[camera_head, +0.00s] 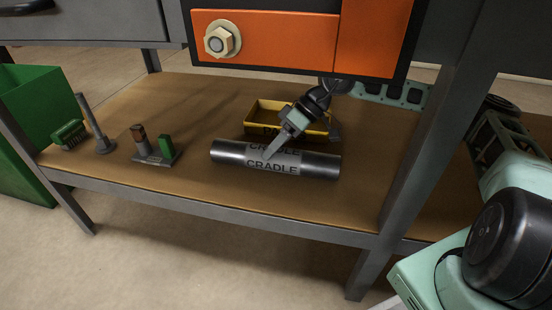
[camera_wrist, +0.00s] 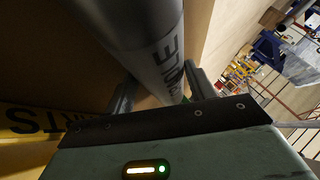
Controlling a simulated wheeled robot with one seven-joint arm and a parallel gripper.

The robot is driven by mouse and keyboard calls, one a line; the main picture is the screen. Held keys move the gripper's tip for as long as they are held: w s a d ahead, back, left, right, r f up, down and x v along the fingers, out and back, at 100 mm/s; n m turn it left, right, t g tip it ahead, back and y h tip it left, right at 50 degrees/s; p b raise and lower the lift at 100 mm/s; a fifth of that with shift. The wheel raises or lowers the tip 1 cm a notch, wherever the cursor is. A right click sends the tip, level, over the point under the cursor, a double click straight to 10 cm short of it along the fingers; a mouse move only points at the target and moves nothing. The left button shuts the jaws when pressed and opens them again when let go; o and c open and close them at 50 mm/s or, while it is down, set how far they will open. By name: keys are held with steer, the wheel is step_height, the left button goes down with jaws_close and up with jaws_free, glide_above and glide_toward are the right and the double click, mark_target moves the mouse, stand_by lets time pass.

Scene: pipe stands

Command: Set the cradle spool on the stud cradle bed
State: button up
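The cradle spool (camera_head: 232,153) is a grey metal pipe with a pale band reading CRADLE. In the head view it lies level, at or just above the brown lower shelf. My gripper (camera_head: 268,155) reaches down to its middle from behind. In the wrist view the spool (camera_wrist: 150,50) runs between the two fingers of my gripper (camera_wrist: 160,86), one on each side. Whether both fingers press on it is unclear. A grey base (camera_head: 154,157) with a brown post and a green block stands left of the spool. I cannot tell whether this is the stud cradle bed.
A yellow bin (camera_head: 262,109) stands close behind the spool. An orange-fronted drawer unit (camera_head: 280,40) hangs above, and a bench leg (camera_head: 425,150) rises at the right.

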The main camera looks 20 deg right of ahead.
steer(key=shift+c, duration=0.2)
steer(key=c, duration=0.8)
steer(key=shift+o, duration=0.2)
steer(key=shift+r+p, duration=0.85)
steer(key=shift+p, duration=0.5)
step_height(320, 180, up, 4)
steer(key=p, duration=0.5)
steer(key=shift+r+p, duration=0.2)
steer(key=shift+p, duration=0.15)
